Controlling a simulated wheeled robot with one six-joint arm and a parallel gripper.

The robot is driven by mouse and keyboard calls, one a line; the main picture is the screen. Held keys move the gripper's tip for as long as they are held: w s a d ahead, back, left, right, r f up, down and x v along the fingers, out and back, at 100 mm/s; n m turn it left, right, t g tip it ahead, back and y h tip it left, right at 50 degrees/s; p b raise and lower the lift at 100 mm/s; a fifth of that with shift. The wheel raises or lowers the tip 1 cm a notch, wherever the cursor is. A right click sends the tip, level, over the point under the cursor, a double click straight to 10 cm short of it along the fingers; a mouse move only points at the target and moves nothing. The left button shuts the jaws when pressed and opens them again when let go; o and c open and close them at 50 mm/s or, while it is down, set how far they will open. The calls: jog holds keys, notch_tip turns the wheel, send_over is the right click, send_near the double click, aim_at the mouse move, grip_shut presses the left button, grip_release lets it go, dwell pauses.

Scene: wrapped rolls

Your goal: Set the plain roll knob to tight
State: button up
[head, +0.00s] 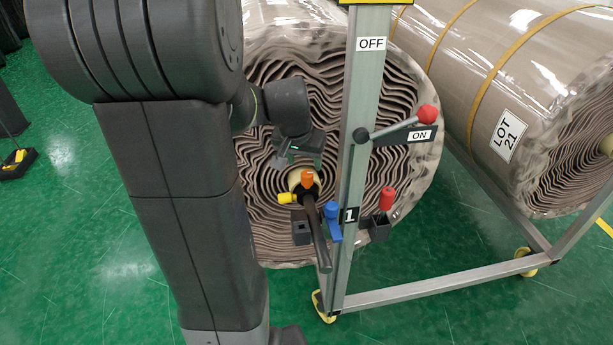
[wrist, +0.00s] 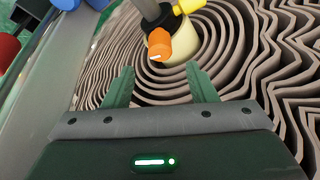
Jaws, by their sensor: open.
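The near wrapped roll (head: 400,175) shows its wavy end face and carries no visible label. An orange knob (head: 307,180) with a white mark sits by its pale core; it also shows in the wrist view (wrist: 159,44). I cannot read any tight setting on it. A yellow piece (head: 286,198) sits beside the orange knob. My gripper (head: 298,155) is just above and left of the orange knob in the head view. In the wrist view its two fingers (wrist: 160,78) are apart with nothing between them, and the orange knob lies beyond the tips.
A metal post (head: 364,110) with OFF and ON labels stands right of my gripper. Its red-ball lever (head: 427,114) points at ON. A dark bar (head: 315,235), a blue piece (head: 331,210) and a red piece (head: 387,198) are low near the post. A LOT 21 roll (head: 480,90) lies right.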

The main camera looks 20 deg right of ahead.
aim_at(307, 173)
jog(key=x, duration=0.7)
jog(key=shift+w+f+b, duration=0.1)
jog(key=shift+f+b, duration=0.1)
jog(key=shift+b, duration=0.2)
jog(key=c, duration=1)
